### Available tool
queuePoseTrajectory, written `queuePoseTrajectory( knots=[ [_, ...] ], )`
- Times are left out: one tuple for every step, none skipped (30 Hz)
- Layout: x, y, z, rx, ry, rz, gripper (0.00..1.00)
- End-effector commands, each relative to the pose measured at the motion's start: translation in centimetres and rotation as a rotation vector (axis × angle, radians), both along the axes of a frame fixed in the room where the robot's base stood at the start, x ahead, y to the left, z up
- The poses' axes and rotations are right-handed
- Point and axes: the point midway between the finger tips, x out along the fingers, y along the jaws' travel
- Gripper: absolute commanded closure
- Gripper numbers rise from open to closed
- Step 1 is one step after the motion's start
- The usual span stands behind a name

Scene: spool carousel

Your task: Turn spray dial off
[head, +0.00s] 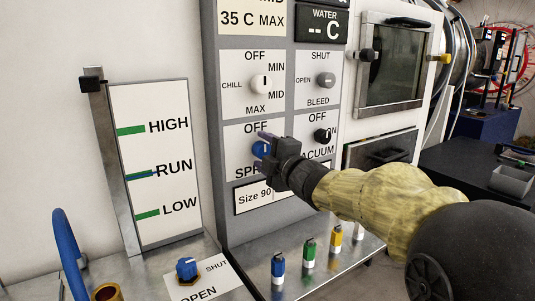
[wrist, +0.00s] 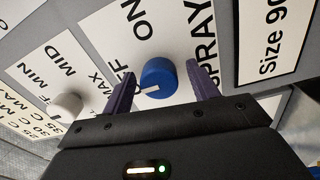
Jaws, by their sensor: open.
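The blue spray dial (head: 259,149) sits on a white plate on the grey control panel, under an OFF label. In the wrist view the dial (wrist: 158,76) lies between the two purple fingers of my gripper (wrist: 160,84). The fingers are open, one on each side, with visible gaps to the dial; its depth between them is hard to judge. A white mark on the dial faces left in the wrist view, roughly toward the OFF label. ON is further up there. In the head view my gripper (head: 266,141) covers part of the plate and the SPRAY label.
The black vacuum dial (head: 322,135) is close to the right of my gripper. The white chill dial (head: 261,83) and grey bleed dial (head: 326,80) are above. Several coloured knobs, including a green one (head: 309,246), stand on the ledge below. A level gauge (head: 150,165) is at left.

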Motion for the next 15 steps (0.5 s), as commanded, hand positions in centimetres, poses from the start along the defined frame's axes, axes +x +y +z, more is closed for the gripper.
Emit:
queuePoseTrajectory(
  knots=[
    [-0.1, 0.0, 0.0, 0.001, -0.001, 0.0, 0.41],
    [-0.2, -0.1, 0.0, 0.001, -0.001, 0.0, 0.41],
    [-0.3, -0.2, 0.1, 0.001, -0.001, 0.0, 0.41],
    [-0.5, -0.3, 0.1, 0.001, -0.001, 0.0, 0.41],
    [-0.7, -0.5, 0.1, 0.001, -0.001, 0.0, 0.41],
    [-1.1, -0.7, 0.1, 0.001, -0.001, 0.0, 0.41],
    [-1.4, -1.0, 0.1, 0.001, -0.001, -0.001, 0.41],
    [-1.8, -1.2, 0.1, 0.0, -0.001, -0.002, 0.41],
    [-2.3, -1.6, 0.0, 0.0, -0.001, -0.002, 0.41],
    [-2.8, -1.9, 0.0, 0.001, 0.0, -0.002, 0.41],
    [-3.2, -2.3, 0.1, 0.001, -0.001, -0.002, 0.41],
    [-3.9, -2.7, 0.0, 0.0, -0.001, -0.002, 0.41],
    [-4.4, -3.0, 0.0, 0.0, -0.001, -0.002, 0.41],
    [-4.9, -3.3, 0.0, 0.001, -0.002, -0.001, 0.41],
    [-5.6, -3.8, 0.0, 0.0, -0.001, -0.002, 0.41]
  ],
)
